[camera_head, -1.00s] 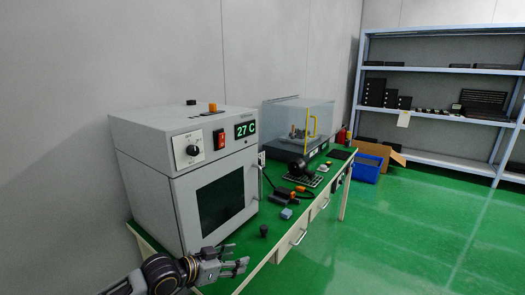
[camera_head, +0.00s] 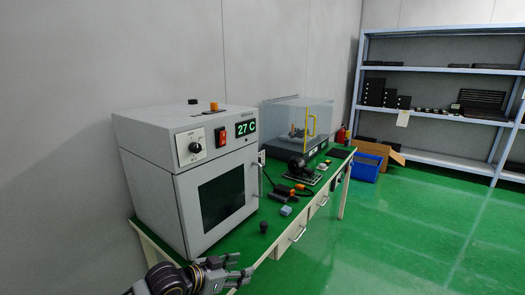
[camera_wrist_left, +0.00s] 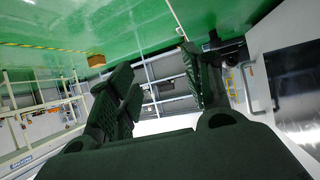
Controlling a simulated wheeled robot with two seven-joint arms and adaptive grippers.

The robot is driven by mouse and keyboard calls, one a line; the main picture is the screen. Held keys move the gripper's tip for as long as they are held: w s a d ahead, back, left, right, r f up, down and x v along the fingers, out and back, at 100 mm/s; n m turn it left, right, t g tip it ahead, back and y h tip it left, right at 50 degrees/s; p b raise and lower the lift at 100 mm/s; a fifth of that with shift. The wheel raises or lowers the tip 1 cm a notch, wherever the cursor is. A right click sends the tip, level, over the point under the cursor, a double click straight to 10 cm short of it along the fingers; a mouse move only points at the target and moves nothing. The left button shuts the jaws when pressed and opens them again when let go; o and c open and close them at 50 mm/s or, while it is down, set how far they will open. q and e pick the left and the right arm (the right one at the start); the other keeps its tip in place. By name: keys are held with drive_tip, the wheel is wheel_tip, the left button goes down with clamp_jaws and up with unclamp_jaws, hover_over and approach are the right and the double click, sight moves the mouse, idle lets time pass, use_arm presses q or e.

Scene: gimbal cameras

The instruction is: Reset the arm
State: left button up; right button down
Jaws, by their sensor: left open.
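My left gripper (camera_head: 232,269) is at the bottom of the head view, in front of the table's near edge and below the grey oven's door. Its fingers are spread apart with nothing between them. In the left wrist view the two dark fingers (camera_wrist_left: 158,85) stand apart and empty, with the oven door (camera_wrist_left: 292,85) to their right. My right gripper does not show in the head view.
The grey oven (camera_head: 150,165) reads 27 C and stands on a green-topped table (camera_head: 232,240). Small parts and a clear-covered machine (camera_head: 300,122) stand further along it. A blue bin (camera_head: 365,168) and shelves (camera_head: 440,70) are behind. Green floor at right is clear.

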use_arm(q)
drive_tip(key=s+f+n+y, duration=0.2)
drive_tip(key=s+f+y, duration=0.1)
drive_tip(key=s+f, duration=0.3)
drive_tip(key=s+a+f+n+g+y, duration=0.3)
drive_tip(key=s+a+f, duration=0.1)
drive_tip(key=s+a, duration=0.4)
drive_tip(key=s+a+f+n+g+y, duration=0.2)
drive_tip(key=s+a+f+n+y, duration=0.15)
drive_tip(key=s+a, duration=0.45)
wheel_tip(320, 180, down, 31)
drive_tip(key=s+a+m+g+p, duration=0.1)
drive_tip(key=s+a+p, duration=0.1)
drive_tip(key=s, duration=0.1)
drive_tip(key=s+a+f+p, duration=0.1)
drive_tip(key=s+a+f, duration=0.2)
drive_tip(key=s+f, duration=0.5)
drive_tip(key=s+a+f+g+p, duration=0.1)
drive_tip(key=s+a+f, duration=0.3)
drive_tip(key=s+f, duration=0.5)
drive_tip(key=s, duration=0.3)
drive_tip(key=shift+a+p, duration=0.2)
drive_tip(key=shift+p, duration=0.15)
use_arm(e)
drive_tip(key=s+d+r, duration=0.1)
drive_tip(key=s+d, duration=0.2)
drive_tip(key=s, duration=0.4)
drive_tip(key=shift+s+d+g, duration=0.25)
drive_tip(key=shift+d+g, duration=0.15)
